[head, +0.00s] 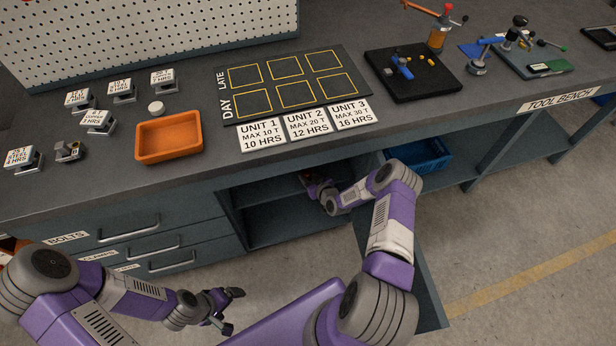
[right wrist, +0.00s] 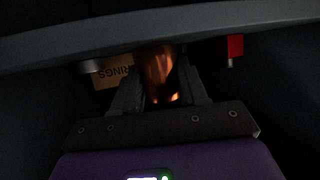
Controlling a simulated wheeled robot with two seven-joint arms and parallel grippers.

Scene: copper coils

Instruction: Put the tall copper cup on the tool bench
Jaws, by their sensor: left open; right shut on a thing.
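A shiny copper cup (right wrist: 160,70) stands out in the dark right wrist view, between the two fingers of my right gripper (right wrist: 160,88), which is shut on it. Its lower part and full height are hidden. In the head view my right gripper (head: 316,186) reaches into the open cabinet under the counter, and the cup is hard to make out there. My left gripper (head: 226,308) is open and empty, low in front of the drawers. The tool bench (head: 485,92) is the right part of the counter, with its name label on the front edge.
The cabinet shelf (head: 268,192) is dark; a box marked RINGS (right wrist: 113,76) and a red thing (right wrist: 235,46) flank the cup. A black tray (head: 412,88) and tools stand on the bench. An orange tray (head: 168,155) is at left. A blue crate (head: 430,160) sits below the counter.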

